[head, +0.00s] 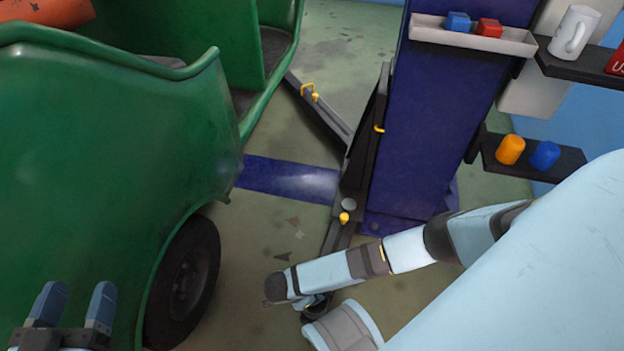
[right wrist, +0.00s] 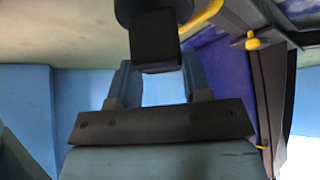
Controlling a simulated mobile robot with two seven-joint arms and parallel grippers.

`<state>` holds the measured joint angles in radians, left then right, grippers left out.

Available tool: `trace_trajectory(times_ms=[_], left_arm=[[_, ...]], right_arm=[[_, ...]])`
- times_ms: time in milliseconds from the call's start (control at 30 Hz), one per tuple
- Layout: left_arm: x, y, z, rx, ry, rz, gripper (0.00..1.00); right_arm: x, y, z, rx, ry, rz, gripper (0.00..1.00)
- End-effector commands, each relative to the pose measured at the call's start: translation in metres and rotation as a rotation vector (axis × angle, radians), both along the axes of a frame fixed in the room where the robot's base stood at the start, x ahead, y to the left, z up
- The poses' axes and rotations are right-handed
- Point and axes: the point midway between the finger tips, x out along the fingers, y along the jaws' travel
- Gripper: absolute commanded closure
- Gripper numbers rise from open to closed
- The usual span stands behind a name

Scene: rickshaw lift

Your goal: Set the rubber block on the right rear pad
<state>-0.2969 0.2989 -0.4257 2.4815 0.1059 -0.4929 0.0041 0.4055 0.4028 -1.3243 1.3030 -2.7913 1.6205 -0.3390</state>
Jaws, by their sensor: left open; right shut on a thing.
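The rubber block (right wrist: 156,54), dark and square-faced, shows between the fingers of my right gripper (right wrist: 158,66) in the right wrist view. That gripper is shut on the block. A dark round piece, apparently the lift pad (right wrist: 150,12), is just beyond the block; I cannot tell whether they touch. In the head view my right arm hides the block and most of that gripper, near the lower end of the lift arm (head: 338,238). My left gripper (head: 74,305) is open and empty at the lower left, beside the green rickshaw (head: 100,150).
The blue lift column (head: 428,120) stands right of the rickshaw. Another lift arm (head: 320,110) with a yellow handle reaches toward the rickshaw. A rear wheel (head: 185,280) is near my right arm. Shelves at right hold a mug (head: 573,32) and an orange piece (head: 510,149).

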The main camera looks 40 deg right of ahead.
Motion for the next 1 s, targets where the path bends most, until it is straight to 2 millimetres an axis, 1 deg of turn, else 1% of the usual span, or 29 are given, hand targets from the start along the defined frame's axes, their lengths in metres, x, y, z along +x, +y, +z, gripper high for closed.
trace_trajectory(times_ms=[33, 200, 400, 433, 467, 500, 533, 833, 933, 1000], left_arm=[[0.002, 0.001, -0.001, 0.010, -0.022, 0.001, 0.41], [0.004, 0.001, 0.005, 0.016, -0.038, 0.001, 0.41], [0.003, 0.002, 0.002, 0.018, -0.037, 0.002, 0.41], [0.003, 0.002, 0.002, 0.020, -0.038, 0.002, 0.41], [0.003, 0.002, 0.003, 0.020, -0.038, 0.002, 0.41], [0.002, 0.002, 0.003, 0.020, -0.037, 0.002, 0.41], [0.002, 0.002, 0.002, 0.020, -0.037, 0.002, 0.41], [0.002, 0.002, 0.003, 0.017, -0.033, 0.001, 0.41], [0.001, 0.001, 0.008, 0.010, -0.022, -0.002, 0.41], [0.000, 0.000, 0.012, -0.004, -0.003, -0.006, 0.41]], right_arm=[[0.000, 0.000, -0.007, 0.000, 0.001, -0.001, 0.82], [0.000, 0.000, -0.005, 0.000, 0.001, 0.001, 0.82], [0.000, 0.000, -0.010, 0.000, 0.001, 0.001, 0.82], [0.000, 0.000, -0.009, 0.000, 0.001, 0.001, 0.51], [0.000, 0.000, -0.009, 0.000, 0.001, 0.001, 0.44], [0.000, 0.000, -0.009, 0.000, 0.001, 0.001, 0.35], [0.000, 0.000, -0.009, 0.000, 0.001, 0.001, 0.30], [0.000, 0.000, -0.006, 0.000, 0.001, 0.001, 0.30], [0.001, 0.004, 0.002, 0.001, 0.000, 0.001, 0.30], [0.002, 0.010, 0.013, 0.003, -0.001, 0.003, 0.30]])
